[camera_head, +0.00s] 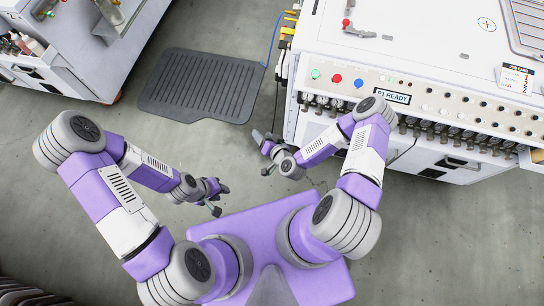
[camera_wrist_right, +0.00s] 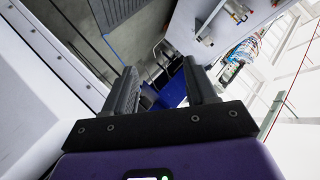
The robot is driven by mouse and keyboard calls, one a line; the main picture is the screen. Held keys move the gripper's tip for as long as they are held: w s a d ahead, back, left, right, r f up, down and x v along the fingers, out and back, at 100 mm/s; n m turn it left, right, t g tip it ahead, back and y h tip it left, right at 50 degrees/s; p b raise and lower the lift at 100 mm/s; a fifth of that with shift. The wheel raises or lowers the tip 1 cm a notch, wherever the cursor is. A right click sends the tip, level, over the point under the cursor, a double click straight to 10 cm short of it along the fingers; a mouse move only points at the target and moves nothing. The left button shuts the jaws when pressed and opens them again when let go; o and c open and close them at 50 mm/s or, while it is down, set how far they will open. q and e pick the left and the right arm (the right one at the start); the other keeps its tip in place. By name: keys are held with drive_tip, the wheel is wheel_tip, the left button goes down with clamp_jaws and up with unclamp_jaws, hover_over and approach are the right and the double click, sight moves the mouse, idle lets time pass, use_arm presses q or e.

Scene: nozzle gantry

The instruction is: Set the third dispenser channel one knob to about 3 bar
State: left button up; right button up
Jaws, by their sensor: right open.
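A row of dark dispenser knobs (camera_head: 440,129) runs along the front edge of the white machine (camera_head: 420,70) in the head view. The labels are too small to tell which knob is the third dispenser's channel one, and no pressure reading is legible. My right gripper (camera_head: 262,155) is open and empty, left of the machine's front left corner and apart from the knobs. The right wrist view shows its two fingers (camera_wrist_right: 164,92) spread with nothing between them. My left gripper (camera_head: 219,198) has its fingertips apart and empty over the floor, farther from the machine.
The machine's panel carries green, red and blue buttons (camera_head: 337,78) and a "P1 READY" display (camera_head: 393,95). A dark floor mat (camera_head: 203,85) lies left of the machine. A white cart (camera_head: 70,55) stands at upper left.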

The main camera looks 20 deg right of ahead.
drive_tip(key=s+a+r+n+g+p, duration=0.1)
drive_tip(key=s+r+g+p, duration=0.2)
drive_tip(key=s+g, duration=0.2)
drive_tip(key=s+r+n+g+y+p, duration=0.1)
drive_tip(key=s+r+n+g+p, duration=0.1)
drive_tip(key=s+g, duration=0.4)
drive_tip(key=s+r+p, duration=0.1)
drive_tip(key=s+r, duration=0.1)
drive_tip(key=s, duration=0.2)
drive_tip(key=shift+s+a+r, duration=0.3)
drive_tip(key=shift+s+a, duration=0.05)
drive_tip(key=shift+s+d+r+g, duration=0.1)
drive_tip(key=shift+s+r+g, duration=0.1)
drive_tip(key=shift+s+g, duration=0.2)
drive_tip(key=shift+c, duration=0.3)
idle(1.0)
